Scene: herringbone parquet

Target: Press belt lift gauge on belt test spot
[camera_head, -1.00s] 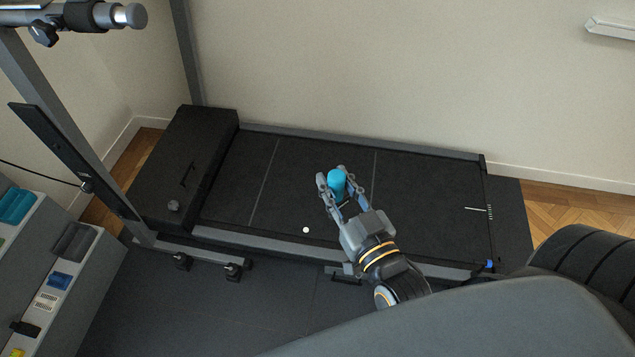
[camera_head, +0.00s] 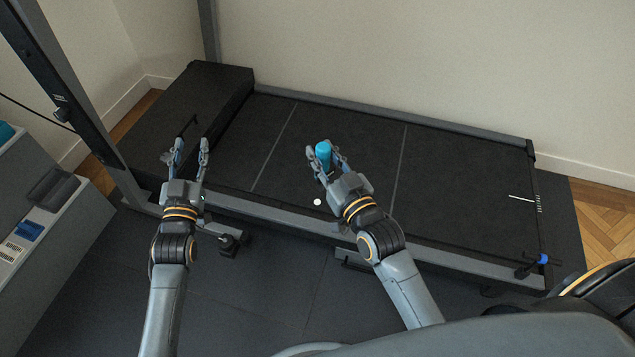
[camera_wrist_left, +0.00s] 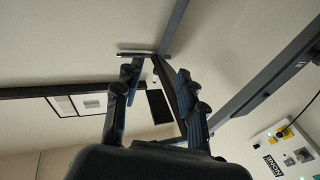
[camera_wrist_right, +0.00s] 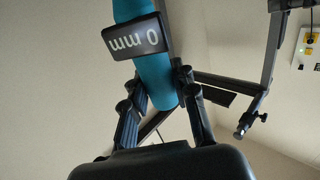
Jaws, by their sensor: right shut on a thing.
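The belt lift gauge (camera_head: 323,155) is a teal cylinder, held between the fingers of my right gripper (camera_head: 327,164) above the treadmill belt. In the right wrist view the gauge (camera_wrist_right: 152,73) shows a dark display reading "0 mm", and the right gripper is shut on it. The treadmill belt (camera_head: 345,150) is black with two pale cross lines. A white round spot (camera_head: 317,202) lies near the belt's front edge, below and slightly left of the gauge in the head view. My left gripper (camera_head: 190,147) is open and empty near the motor hood; its spread fingers also show in the left wrist view (camera_wrist_left: 157,95).
The black motor hood (camera_head: 190,105) stands at the treadmill's left end, with a grey upright (camera_head: 75,110) beside it. A grey cabinet with a blue item (camera_head: 29,230) is at the left. A blue-ended part (camera_head: 542,259) sits at the right front corner. The dark floor mat in front is open.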

